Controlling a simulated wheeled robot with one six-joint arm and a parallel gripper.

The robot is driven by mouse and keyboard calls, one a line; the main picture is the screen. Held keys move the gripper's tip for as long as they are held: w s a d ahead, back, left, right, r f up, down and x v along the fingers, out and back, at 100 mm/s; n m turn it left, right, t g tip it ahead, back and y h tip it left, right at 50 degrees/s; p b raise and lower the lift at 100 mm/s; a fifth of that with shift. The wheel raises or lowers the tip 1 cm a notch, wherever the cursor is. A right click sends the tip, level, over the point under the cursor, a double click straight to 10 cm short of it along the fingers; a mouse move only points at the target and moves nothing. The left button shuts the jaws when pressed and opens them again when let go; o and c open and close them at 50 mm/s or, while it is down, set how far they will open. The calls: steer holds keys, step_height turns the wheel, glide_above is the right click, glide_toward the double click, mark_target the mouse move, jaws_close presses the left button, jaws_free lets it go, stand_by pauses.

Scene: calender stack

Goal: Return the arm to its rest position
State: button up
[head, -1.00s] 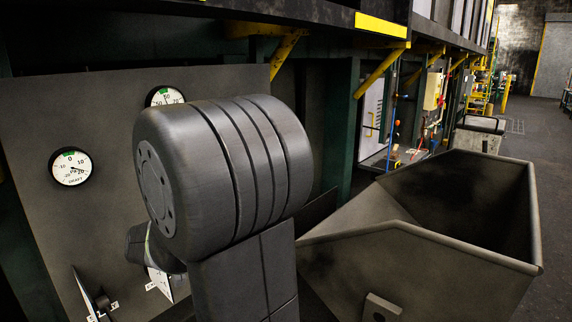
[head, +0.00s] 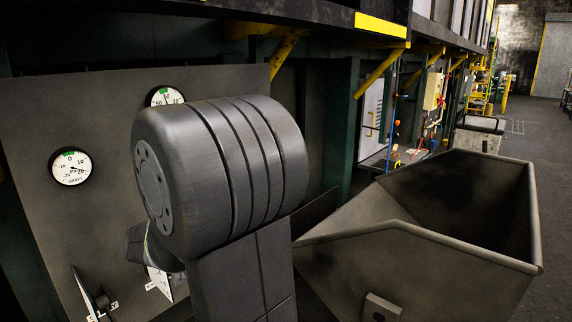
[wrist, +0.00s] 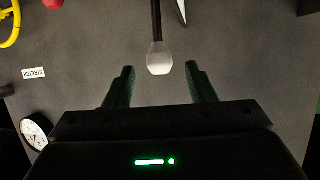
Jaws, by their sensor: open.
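My gripper (wrist: 160,82) is open in the wrist view, with its two dark green fingers apart. A dark rod with a white knob (wrist: 159,58) on its end shows between and just beyond the fingertips; I cannot tell how far off it is. In the head view my arm fills the middle, in front of the grey gauge panel (head: 50,120), and it hides the gripper.
Two round gauges (head: 70,167) (head: 165,97) sit on the panel, the second partly behind my arm. A lever (head: 104,303) stands low on it. A STRETCH label (wrist: 34,73) and a yellow ring (wrist: 10,25) show in the wrist view. A large open metal bin (head: 420,265) stands right.

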steer(key=x, duration=0.5)
steer(key=shift+w+a+f, duration=0.1)
steer(key=shift+f, duration=0.05)
steer(key=shift+w+a+f+b, duration=0.15)
steer(key=shift+f+b, duration=0.2)
steer(key=shift+b, duration=0.25)
steer(key=shift+s+d+r+b, duration=0.1)
steer(key=shift+s+d+b, duration=0.3)
steer(key=shift+b, duration=0.5)
steer(key=s+d+f+t+y+b, duration=0.1)
steer(key=s+d+t+y+b, duration=0.2)
steer(key=s+d+b, duration=0.5)
steer(key=b, duration=0.4)
steer(key=shift+s+d+m, duration=0.2)
steer(key=shift+s+m, duration=0.1)
steer(key=shift+s, duration=0.1)
